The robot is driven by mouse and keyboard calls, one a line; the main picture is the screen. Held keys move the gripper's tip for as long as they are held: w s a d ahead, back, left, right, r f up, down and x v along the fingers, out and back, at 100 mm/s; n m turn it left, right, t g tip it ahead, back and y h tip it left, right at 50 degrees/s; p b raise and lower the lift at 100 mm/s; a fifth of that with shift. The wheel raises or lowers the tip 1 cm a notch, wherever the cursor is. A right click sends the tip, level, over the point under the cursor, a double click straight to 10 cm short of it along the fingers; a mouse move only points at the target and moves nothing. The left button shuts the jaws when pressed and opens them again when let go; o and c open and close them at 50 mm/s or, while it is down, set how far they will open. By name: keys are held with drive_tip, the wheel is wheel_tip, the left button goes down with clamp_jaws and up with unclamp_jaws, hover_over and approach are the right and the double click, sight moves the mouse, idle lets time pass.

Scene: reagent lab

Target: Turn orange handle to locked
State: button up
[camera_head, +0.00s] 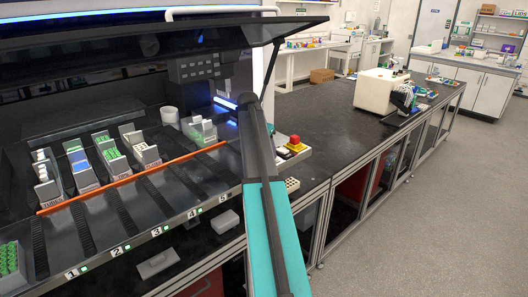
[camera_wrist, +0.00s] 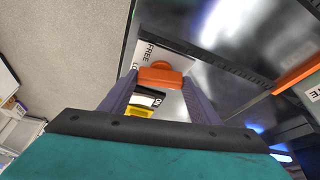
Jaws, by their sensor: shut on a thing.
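The orange handle (camera_wrist: 160,75) sits in the middle of the wrist view, between the two grey-purple fingers of my gripper (camera_wrist: 160,80), which is shut on it. Behind the handle is a white plate (camera_wrist: 180,50) with black lettering; "FREE" is readable above the handle, and a second label beginning "LO" is mostly covered. In the head view my teal and dark arm reaches up past the right end of the analyser; the handle cannot be made out there.
A yellow part (camera_wrist: 139,112) shows below the handle. In the head view, an orange bar (camera_head: 130,178) runs across the analyser's sample racks. Open grey floor (camera_head: 430,210) lies at the right.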

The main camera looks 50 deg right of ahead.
drive_tip(key=shift+w+m+g, duration=0.15)
drive_tip(key=shift+m+g, duration=0.35)
drive_tip(key=shift+m, duration=0.8)
drive_tip(key=o, duration=1)
drive_tip(key=shift+o, duration=0.2)
drive_tip(key=shift+r, duration=0.1)
drive_tip(key=b+v, duration=0.3)
drive_tip(key=v, duration=1)
drive_tip(key=shift+r, duration=0.3)
drive_tip(key=shift+a, duration=0.1)
